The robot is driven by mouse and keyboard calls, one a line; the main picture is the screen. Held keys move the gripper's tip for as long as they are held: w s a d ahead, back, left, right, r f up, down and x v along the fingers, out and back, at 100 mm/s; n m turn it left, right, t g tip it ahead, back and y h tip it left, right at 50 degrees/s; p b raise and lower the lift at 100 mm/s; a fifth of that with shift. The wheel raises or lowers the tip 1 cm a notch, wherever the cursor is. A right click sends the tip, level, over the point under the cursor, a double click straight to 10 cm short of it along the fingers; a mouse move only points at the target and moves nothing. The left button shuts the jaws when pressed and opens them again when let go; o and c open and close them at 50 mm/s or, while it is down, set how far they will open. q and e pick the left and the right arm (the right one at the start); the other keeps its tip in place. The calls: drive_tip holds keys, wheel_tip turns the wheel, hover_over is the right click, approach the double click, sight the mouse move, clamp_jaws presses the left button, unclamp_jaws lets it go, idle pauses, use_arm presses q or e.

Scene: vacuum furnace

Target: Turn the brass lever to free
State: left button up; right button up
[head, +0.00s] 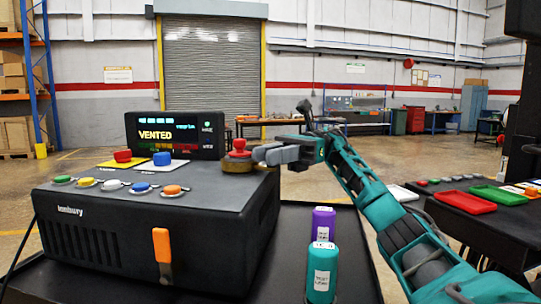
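A dark control box (150,210) stands at the left on a black table. At its back right corner is a round brass-coloured part (236,165) with a red knob (239,147) on top; no separate brass lever arm can be made out. My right gripper (262,155) comes in from the right with its grey fingers at the right side of the brass part. The fingers overlap its edge in the picture; whether they touch or grip it I cannot tell. An orange-handled lever (162,246) hangs on the box's front face. My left gripper is out of view.
A black display (180,134) reading "VENTED" stands behind the box. Several coloured buttons (112,185) line the box's top. A purple canister (323,224) and a teal canister (321,272) stand right of the box, near my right arm. Coloured trays (496,195) lie at the right.

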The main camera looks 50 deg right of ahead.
drive_tip(key=shift+o, duration=1.2)
use_arm(q)
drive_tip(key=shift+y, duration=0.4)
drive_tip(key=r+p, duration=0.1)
drive_tip(key=p, duration=0.1)
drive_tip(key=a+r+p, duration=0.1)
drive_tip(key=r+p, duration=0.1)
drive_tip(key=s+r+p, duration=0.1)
drive_tip(key=p, duration=0.1)
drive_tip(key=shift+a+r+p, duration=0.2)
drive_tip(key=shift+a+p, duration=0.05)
drive_tip(key=shift+p, duration=0.1)
use_arm(e)
wheel_tip(320, 180, up, 20)
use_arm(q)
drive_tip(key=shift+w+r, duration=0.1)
